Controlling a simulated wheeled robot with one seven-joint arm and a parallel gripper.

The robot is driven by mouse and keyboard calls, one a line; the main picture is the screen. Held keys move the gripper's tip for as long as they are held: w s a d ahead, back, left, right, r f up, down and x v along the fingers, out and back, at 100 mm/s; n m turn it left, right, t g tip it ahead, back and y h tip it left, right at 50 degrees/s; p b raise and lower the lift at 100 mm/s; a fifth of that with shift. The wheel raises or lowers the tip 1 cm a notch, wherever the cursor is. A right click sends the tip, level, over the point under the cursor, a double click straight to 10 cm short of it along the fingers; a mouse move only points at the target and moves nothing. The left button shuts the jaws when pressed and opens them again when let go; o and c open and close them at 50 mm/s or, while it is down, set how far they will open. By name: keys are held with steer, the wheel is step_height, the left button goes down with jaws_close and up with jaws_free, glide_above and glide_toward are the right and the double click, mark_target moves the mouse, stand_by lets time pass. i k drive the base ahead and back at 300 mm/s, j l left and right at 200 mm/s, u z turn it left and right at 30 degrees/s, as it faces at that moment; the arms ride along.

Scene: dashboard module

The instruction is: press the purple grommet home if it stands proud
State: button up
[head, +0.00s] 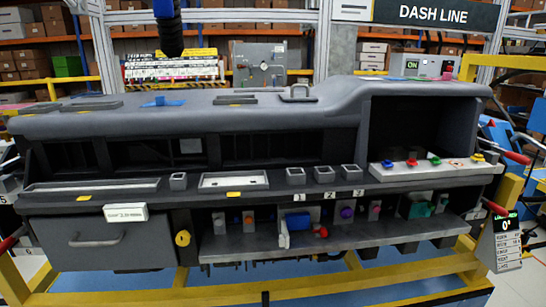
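The purple grommet (347,212) is a small round purple piece. My gripper is not in view.
The dash overhangs the shelf. A pale strip (425,168) with coloured plugs lies above right. A yellow frame (220,298) runs below.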

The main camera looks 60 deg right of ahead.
mark_target(344, 213)
steer(key=z, duration=0.95)
